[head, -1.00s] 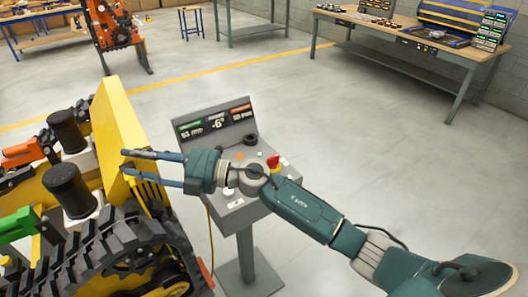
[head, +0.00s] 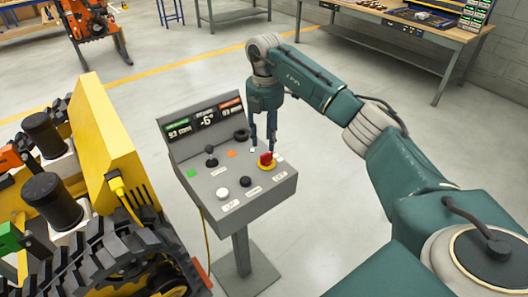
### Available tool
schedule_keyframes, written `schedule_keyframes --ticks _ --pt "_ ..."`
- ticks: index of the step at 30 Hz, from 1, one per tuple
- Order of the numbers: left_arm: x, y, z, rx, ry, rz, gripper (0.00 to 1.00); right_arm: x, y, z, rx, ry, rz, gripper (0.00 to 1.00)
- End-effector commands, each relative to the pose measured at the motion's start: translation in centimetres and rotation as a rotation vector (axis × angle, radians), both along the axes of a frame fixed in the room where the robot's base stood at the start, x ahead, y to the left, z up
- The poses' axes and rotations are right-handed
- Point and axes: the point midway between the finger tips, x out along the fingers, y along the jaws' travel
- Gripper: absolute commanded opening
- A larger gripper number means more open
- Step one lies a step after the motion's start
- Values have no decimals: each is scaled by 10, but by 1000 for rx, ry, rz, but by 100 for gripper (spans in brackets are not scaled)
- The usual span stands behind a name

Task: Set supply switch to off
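The control console (head: 207,196) stands on a post between the tracked machine and my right arm. A red switch handle (head: 266,159) on a round yellow base sits at the right part of its sloped panel; I take it as the supply switch. Its exact setting is too small to read. My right gripper (head: 262,148) points down just above and behind the red handle. Its two fingers are apart with nothing between them. Whether a fingertip touches the handle I cannot tell. My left gripper is out of view.
The panel also has a black joystick (head: 211,159), a white button (head: 222,193), a black button (head: 245,181) and a display (head: 204,123). A yellow tracked machine (head: 105,140) stands close on the left.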

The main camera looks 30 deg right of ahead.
Motion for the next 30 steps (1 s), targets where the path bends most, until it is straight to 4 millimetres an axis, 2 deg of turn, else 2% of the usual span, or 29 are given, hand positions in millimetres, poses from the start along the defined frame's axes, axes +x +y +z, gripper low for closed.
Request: schedule_keyframes --ticks 6,10,15,23,28,30 --pt "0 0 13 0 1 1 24 -1 1 -41 2 3 2 35" --pt "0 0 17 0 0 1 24 -1 2 -58 2 2 3 35" --pt "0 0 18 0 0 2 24 0 1 -69 2 0 3 35" --pt "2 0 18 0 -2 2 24 0 1 -70 2 -1 4 35" --pt "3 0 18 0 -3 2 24 0 1 -70 2 -1 4 4" --pt "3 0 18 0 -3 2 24 0 1 -70 2 -1 4 0"
